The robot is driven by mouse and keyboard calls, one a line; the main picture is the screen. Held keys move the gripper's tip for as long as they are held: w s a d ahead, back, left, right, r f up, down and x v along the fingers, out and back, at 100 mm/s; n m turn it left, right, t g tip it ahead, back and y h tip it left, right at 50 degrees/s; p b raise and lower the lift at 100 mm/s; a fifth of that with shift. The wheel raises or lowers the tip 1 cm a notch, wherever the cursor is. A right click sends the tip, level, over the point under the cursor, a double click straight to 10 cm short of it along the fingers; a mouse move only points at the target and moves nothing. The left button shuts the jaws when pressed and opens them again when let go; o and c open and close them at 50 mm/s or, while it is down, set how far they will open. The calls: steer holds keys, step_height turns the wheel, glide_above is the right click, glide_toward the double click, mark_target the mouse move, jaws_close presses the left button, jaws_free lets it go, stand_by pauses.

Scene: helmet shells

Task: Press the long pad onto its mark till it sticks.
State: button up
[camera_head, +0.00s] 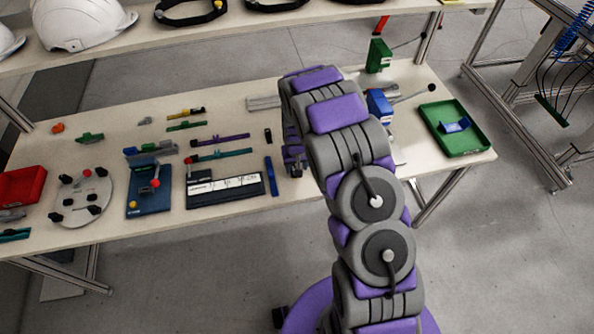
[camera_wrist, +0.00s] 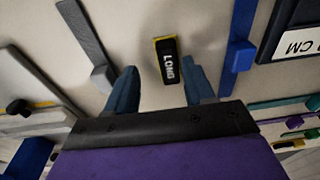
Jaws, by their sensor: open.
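The long pad (camera_wrist: 167,62) is a small black block with white lettering "LONG" and a yellow edge. In the wrist view it lies on the pale tabletop, just ahead of and between the spread fingers of my gripper (camera_wrist: 160,84). The fingers are open, and a gap shows between the pad and each finger. In the head view my gripper (camera_head: 293,160) is low over the table, right of the blue bar (camera_head: 271,176), partly hidden by my arm. I cannot make out the pad there. I cannot identify its mark in either view.
A grey bar (camera_wrist: 84,40) lies left. A green tray (camera_head: 445,145) stands at the table's right; helmets (camera_head: 80,22) sit on the shelf.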

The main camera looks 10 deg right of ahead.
steer(key=shift+a+f, duration=0.25)
steer(key=shift+a, duration=0.35)
steer(key=shift+a+f, duration=0.2)
steer(key=shift+a, duration=0.35)
steer(key=shift+d, duration=1.1)
steer(key=c, duration=0.7)
steer(key=shift+a, duration=0.3)
steer(key=shift+c, duration=1.4)
steer(key=shift+a, duration=0.6)
jaws_close()
